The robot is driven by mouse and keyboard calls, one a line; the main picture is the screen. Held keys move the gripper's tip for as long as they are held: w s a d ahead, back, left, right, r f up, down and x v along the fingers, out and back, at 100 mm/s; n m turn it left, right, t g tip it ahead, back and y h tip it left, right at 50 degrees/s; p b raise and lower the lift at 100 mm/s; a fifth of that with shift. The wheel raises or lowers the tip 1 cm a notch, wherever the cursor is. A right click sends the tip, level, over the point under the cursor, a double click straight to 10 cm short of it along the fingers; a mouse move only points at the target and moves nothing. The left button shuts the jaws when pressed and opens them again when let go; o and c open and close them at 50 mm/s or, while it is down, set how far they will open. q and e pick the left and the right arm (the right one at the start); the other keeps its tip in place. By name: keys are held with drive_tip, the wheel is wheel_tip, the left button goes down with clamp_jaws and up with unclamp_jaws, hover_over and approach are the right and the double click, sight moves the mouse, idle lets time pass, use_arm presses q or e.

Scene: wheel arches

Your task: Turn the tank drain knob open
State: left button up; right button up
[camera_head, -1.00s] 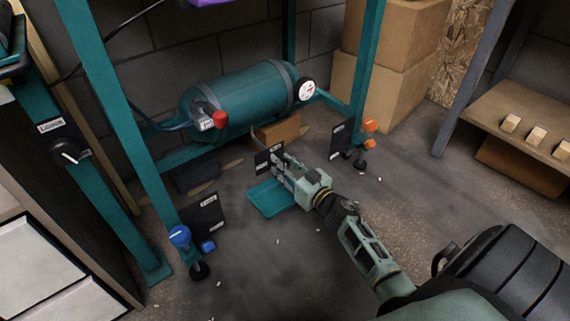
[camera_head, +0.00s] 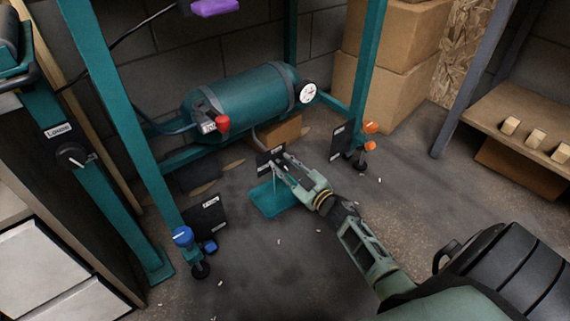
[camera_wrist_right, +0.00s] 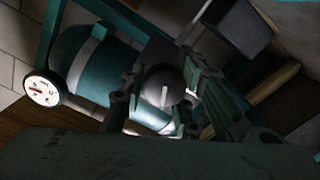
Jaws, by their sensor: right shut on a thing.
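The teal tank (camera_head: 245,95) lies on its side in the teal frame; its white gauge (camera_head: 308,93) faces right. It also shows in the wrist view (camera_wrist_right: 100,75). The dark round drain knob (camera_wrist_right: 164,86) has a pale pointer line, and in the wrist view it sits between my right gripper's fingers. My right gripper (camera_head: 277,166) is below the tank, in front of a small black labelled plate (camera_head: 264,157), and is shut on the knob. In the head view the knob is hidden or too small to tell. My left gripper is not in view.
A teal tray (camera_head: 268,203) lies on the floor below my right gripper. A red knob (camera_head: 222,123) is on the tank's left end. A blue knob (camera_head: 183,237) and an orange knob (camera_head: 371,127) are at the frame's legs. Boxes (camera_head: 388,90) stand behind. The floor in front is mostly clear.

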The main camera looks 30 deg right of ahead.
drive_tip(key=n, duration=0.4)
drive_tip(key=shift+d+r, duration=0.25)
drive_tip(key=shift+d, duration=0.15)
drive_tip(key=n, duration=0.5)
drive_tip(key=shift+a+r, duration=0.15)
drive_tip(key=shift+a, duration=0.05)
drive_tip(key=shift+n, duration=0.3)
drive_tip(key=o, duration=1)
drive_tip(key=shift+r, duration=0.1)
drive_tip(key=shift+s+a, duration=0.1)
drive_tip(key=shift+s+f, duration=0.2)
drive_tip(key=s, duration=0.7)
drive_tip(key=s+d, duration=0.1)
drive_tip(key=s, duration=0.3)
drive_tip(key=shift+s, duration=0.25)
